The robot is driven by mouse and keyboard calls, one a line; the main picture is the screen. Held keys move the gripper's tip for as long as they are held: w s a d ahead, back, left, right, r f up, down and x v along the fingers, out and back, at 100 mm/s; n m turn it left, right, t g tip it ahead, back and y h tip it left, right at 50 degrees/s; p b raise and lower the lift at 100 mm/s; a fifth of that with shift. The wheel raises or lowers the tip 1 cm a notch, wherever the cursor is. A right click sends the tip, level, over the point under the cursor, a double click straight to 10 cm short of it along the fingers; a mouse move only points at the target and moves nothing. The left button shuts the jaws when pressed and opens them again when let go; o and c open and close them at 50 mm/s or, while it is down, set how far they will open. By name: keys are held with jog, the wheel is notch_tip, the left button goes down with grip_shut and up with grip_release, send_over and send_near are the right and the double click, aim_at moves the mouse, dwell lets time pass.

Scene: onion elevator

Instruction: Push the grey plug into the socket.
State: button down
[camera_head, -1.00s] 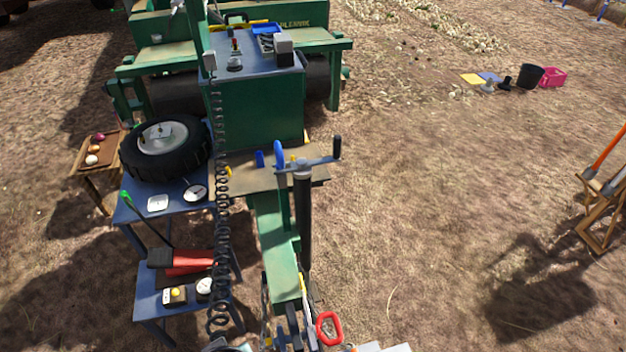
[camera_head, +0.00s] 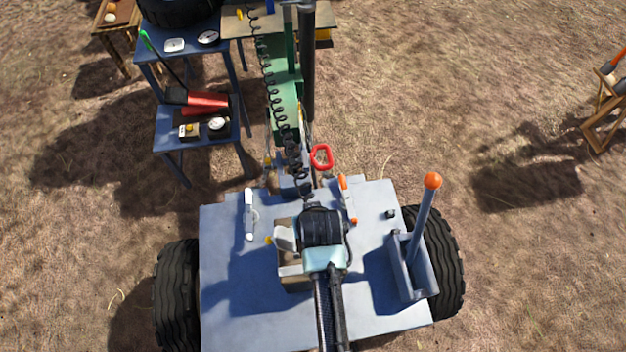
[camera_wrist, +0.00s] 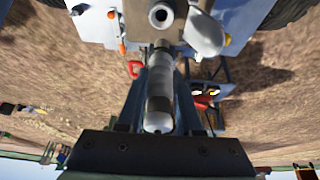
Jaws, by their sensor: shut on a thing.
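In the wrist view, a grey cylinder with dark bands, the grey plug (camera_wrist: 159,82), lies lengthwise between the dark fingers of my gripper (camera_wrist: 160,62), which is shut on it. A grey ring with a dark round hole, apparently the socket (camera_wrist: 161,14), is beyond the plug at the top. A white rounded flap (camera_wrist: 205,34) stands beside it. I cannot tell how wide the gap between plug and socket is. In the head view, my black wrist hides the fingers, the plug and most of the socket; the white flap (camera_head: 285,238) shows at its left.
A grey deck (camera_head: 245,300) on black wheels (camera_head: 178,295) lies under my arm. A lever with an orange knob (camera_head: 432,181) rises at its right. A black coiled cable (camera_head: 272,95) runs to my gripper. A red ring (camera_head: 321,157) and blue shelves (camera_head: 165,135) are beyond.

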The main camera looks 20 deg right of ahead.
jog(key=shift+w+d+f, duration=0.15)
jog(key=shift+d+f, duration=0.05)
jog(key=shift+f, duration=0.4)
notch_tip(320, 180, down, 4)
jog(key=b, duration=0.4)
jog(key=shift+b, duration=0.4)
jog(key=shift+r, duration=0.1)
jog(key=shift+f, duration=0.2)
jog(key=shift+r+p, duration=0.1)
jog(key=shift+p, duration=0.3)
jog(key=shift+f+b, duration=1.4)
jog(key=shift+f, duration=1.15)
dwell(0.7)
jog(key=c, duration=0.5)
grip_release()
jog(key=shift+o, duration=0.3)
